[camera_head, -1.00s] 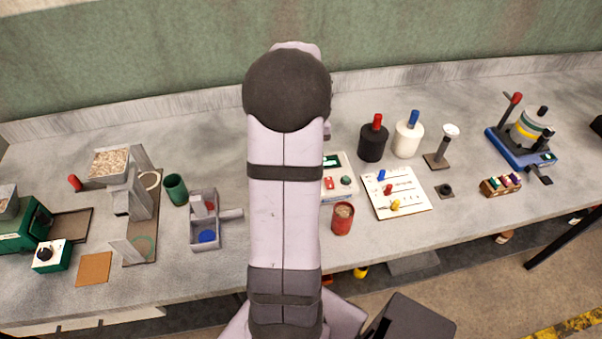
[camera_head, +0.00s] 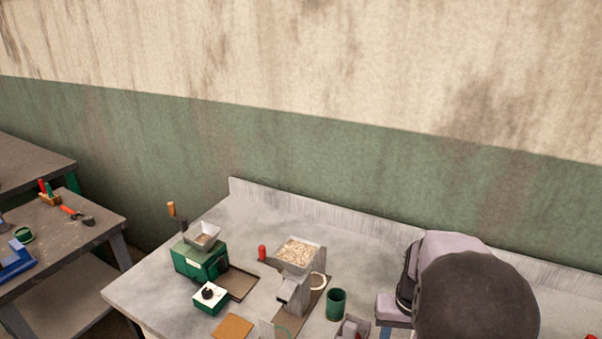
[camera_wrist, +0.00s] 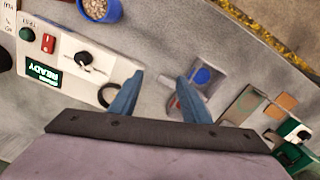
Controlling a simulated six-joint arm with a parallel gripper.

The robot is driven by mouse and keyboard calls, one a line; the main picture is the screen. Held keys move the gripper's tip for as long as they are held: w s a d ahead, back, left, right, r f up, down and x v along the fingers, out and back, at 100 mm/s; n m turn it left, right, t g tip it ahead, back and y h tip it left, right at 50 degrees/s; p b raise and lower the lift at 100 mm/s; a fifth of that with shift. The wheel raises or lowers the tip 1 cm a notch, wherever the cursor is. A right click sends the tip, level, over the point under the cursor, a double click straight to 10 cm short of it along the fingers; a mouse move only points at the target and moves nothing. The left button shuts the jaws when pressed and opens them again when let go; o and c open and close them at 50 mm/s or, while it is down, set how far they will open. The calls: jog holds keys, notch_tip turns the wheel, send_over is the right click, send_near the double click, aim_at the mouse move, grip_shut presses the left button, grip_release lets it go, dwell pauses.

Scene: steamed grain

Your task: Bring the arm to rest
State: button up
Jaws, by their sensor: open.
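My gripper (camera_wrist: 157,88) shows in the wrist view with its two blue fingers apart and nothing between them. It hangs over the grey bench top (camera_wrist: 150,125). A white panel (camera_wrist: 70,62) with a knob and a lit READY display lies left of the fingers. A grey tray with a blue disc (camera_wrist: 202,77) lies just beyond the right finger. In the head view, my arm is at the lower right and its large dark joint covers part of the bench; the fingertips cannot be made out clearly there.
On the bench (camera_head: 150,290) stand a green machine (camera_head: 198,262), a knob box (camera_head: 209,297), a grain-filled hopper (camera_head: 299,254), a green cup (camera_head: 336,303) and a cork mat (camera_head: 233,327). A blue cup of grain (camera_wrist: 97,8) is at the wrist view's top. A second table (camera_head: 60,235) stands left.

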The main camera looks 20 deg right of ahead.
jog(key=s+a+n, duration=0.2)
jog(key=a, duration=0.7)
jog(key=s+a+f+n, duration=0.1)
jog(key=s+a+n, duration=0.2)
jog(key=a, duration=0.7)
jog(key=shift+a+f, duration=0.25)
jog(key=shift+a, duration=0.05)
jog(key=o, duration=1.3)
jog(key=shift+o, duration=0.8)
jog(key=shift+d+r, duration=0.15)
jog(key=shift+d, duration=0.1)
jog(key=s+d+r+m+h+p, duration=0.1)
jog(key=d+r+m+p, duration=0.1)
jog(key=d, duration=0.9)
jog(key=s+d+r+m+g+h+p, duration=0.1)
jog(key=d+r+m+p, duration=0.2)
jog(key=d, duration=0.8)
jog(key=s+d+r+m+g+h+p, duration=0.1)
jog(key=d+r+m, duration=0.3)
jog(key=d, duration=0.7)
jog(key=shift+s+d+h+p, duration=0.3)
jog(key=shift+h+p, duration=0.3)
jog(key=shift+p, duration=0.15)
